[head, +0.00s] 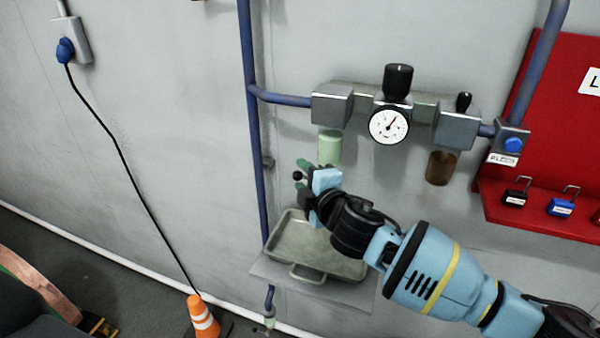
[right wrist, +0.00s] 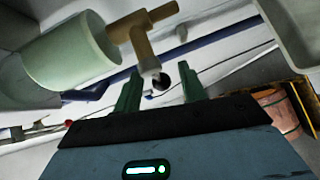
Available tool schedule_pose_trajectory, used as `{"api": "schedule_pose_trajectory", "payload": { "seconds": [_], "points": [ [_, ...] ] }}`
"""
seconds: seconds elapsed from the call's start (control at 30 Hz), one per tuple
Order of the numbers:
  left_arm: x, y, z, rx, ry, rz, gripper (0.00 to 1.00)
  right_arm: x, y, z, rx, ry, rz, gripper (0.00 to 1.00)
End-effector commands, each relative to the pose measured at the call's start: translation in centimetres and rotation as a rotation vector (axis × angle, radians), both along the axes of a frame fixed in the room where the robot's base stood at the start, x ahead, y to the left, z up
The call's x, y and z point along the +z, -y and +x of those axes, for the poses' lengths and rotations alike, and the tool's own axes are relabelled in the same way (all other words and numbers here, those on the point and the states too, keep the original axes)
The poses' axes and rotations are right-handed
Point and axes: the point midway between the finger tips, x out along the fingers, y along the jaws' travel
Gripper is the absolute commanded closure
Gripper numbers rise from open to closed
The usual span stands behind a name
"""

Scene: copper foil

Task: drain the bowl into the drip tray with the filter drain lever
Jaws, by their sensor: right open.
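The filter bowl (head: 329,147) is a pale green cup under the left metal block of the air unit. It shows large in the right wrist view (right wrist: 75,52), with a brass-coloured drain fitting (right wrist: 130,32) at its end. The drain lever has a black ball knob (head: 297,175). In the right wrist view the knob (right wrist: 160,76) appears between the green fingers of my right gripper (right wrist: 160,84), with gaps on both sides. My right gripper (head: 304,176) is open, just below the bowl. The drip tray (head: 320,262) lies below on a wall shelf. My left gripper is out of view.
A gauge (head: 388,126) and a brown bowl (head: 441,167) sit to the right on the unit. A blue pipe (head: 250,130) runs down the wall at left. A red lock board (head: 560,130) is at right. An orange cone (head: 202,318) stands below left.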

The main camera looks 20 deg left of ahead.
Motion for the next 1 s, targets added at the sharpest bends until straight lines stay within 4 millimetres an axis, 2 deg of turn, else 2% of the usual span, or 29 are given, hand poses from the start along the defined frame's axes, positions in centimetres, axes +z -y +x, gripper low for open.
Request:
{"api": "schedule_pose_trajectory", "payload": {
  "seconds": [0.23, 0.63, 0.93, 1.0],
  "points": [
    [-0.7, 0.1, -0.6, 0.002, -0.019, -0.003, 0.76, -0.5, -1.5, 1.5, 0.000, -0.003, 0.000, 0.59],
    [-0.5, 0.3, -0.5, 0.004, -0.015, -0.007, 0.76, -0.4, -1.8, 1.9, 0.000, 0.000, 0.000, 0.59],
    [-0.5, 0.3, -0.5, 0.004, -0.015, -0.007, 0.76, -0.4, -1.7, 1.8, 0.000, -0.001, 0.001, 0.98],
    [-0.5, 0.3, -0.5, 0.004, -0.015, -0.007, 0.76, -0.4, -1.7, 1.8, 0.000, -0.001, 0.001, 1.00]
  ]
}}
